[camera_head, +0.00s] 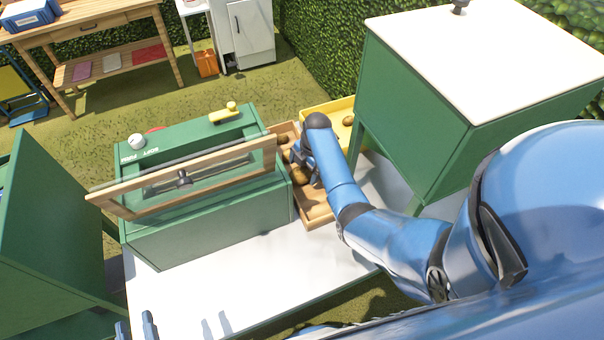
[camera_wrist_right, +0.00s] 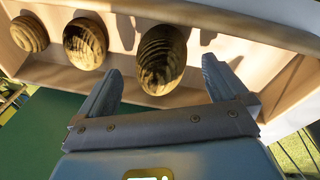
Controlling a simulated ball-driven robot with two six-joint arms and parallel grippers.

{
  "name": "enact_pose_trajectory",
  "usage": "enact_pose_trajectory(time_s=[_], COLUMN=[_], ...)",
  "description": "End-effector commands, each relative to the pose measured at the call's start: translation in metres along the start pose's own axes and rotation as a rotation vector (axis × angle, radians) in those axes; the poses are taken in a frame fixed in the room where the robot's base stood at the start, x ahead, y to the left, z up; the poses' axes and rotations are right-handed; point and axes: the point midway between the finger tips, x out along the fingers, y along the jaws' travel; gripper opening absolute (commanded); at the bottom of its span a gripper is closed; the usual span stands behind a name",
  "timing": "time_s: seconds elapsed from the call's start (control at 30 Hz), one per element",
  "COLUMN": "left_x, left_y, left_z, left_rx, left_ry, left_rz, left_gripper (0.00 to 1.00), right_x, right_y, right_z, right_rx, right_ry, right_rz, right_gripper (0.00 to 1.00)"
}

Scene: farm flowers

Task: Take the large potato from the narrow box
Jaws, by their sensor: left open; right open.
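The narrow wooden box (camera_head: 317,209) stands on the white table, beside the green machine. In the right wrist view its pale wall (camera_wrist_right: 290,90) surrounds a row of three brown potatoes. The large potato (camera_wrist_right: 160,48), the longest of them, is at the right end of the row. My right gripper (camera_head: 302,162) is over the box, open and empty. In the wrist view its two fingers lie either side of the large potato's near end; contact cannot be told. My left gripper (camera_head: 136,328) is open and empty at the bottom left, far from the box.
The green machine (camera_head: 210,225) with a wooden-framed flap (camera_head: 180,178) stands close left of the box. A yellow tray (camera_head: 338,110) with potatoes lies behind it. A large green cabinet (camera_head: 440,130) stands at the right. The front of the white table (camera_head: 270,270) is clear.

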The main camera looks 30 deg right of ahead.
Motion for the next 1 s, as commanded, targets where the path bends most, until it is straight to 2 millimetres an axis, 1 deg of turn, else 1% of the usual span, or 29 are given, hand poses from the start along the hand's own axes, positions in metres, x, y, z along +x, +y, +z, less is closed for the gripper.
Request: enact_pose_trajectory(time_s=[0.1,0.23,0.33,0.57,0.67,1.0], left_x=[0.000,0.000,0.000,0.000,0.000,0.000], left_y=[0.000,0.000,0.000,0.000,0.000,0.000], left_z=[-0.001,0.000,0.000,0.000,0.000,0.000], left_rx=[0.000,0.000,0.000,0.000,0.000,0.000], left_ry=[0.000,0.000,0.000,0.000,0.000,0.000], left_rz=[0.000,0.000,0.000,0.000,0.000,0.000], left_gripper=[0.43,0.43,0.43,0.43,0.43,0.43], right_x=[0.014,0.024,0.028,0.029,0.029,0.029], right_y=[0.000,0.000,0.000,0.000,0.000,0.000], right_z=[-0.001,0.000,0.000,0.000,0.000,0.000], right_rx=[0.000,0.000,0.000,0.000,0.000,0.000], right_ry=[0.001,0.000,0.000,-0.001,-0.001,-0.001], right_rz=[-0.003,0.000,0.001,0.001,0.001,0.001], right_gripper=[1.00,1.00,1.00,1.00,0.86,0.34])
